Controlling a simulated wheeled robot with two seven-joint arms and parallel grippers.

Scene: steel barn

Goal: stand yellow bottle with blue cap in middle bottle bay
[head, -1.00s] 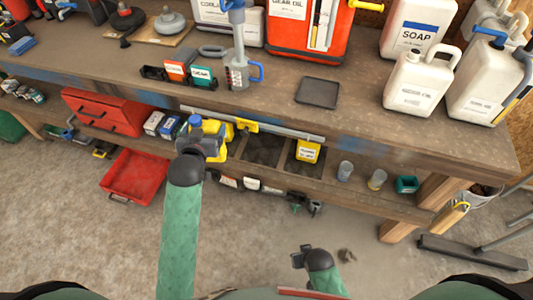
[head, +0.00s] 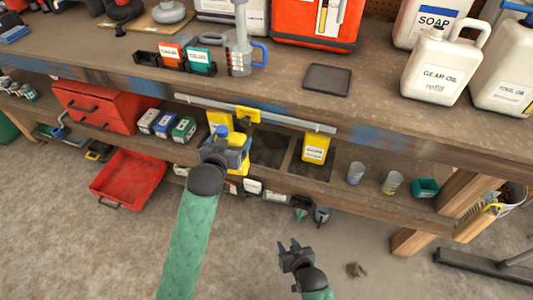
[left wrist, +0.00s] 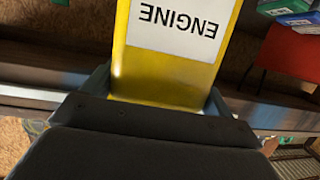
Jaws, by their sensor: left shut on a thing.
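My left gripper (head: 228,153) is shut on a yellow bottle (head: 243,163) at the front of the lower shelf; its blue cap (head: 221,131) shows above the gripper, which hides most of the body. In the left wrist view the held yellow bottle (left wrist: 165,82) fills the jaws, its white ENGINE label upside down. The middle bay (head: 268,150) is a dark, empty compartment right of the held bottle. Another yellow bottle (head: 315,147) stands in the right bay. More yellow (head: 219,119) shows behind the held bottle. My right gripper (head: 292,252) is open and empty, low before the shelf.
A metal rail (head: 255,112) with a yellow tag runs above the bays, under the workbench edge. A red drawer unit (head: 100,107) and small boxes (head: 165,125) sit left on the shelf. Cups (head: 355,172) stand right of the bays. The floor in front is mostly clear.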

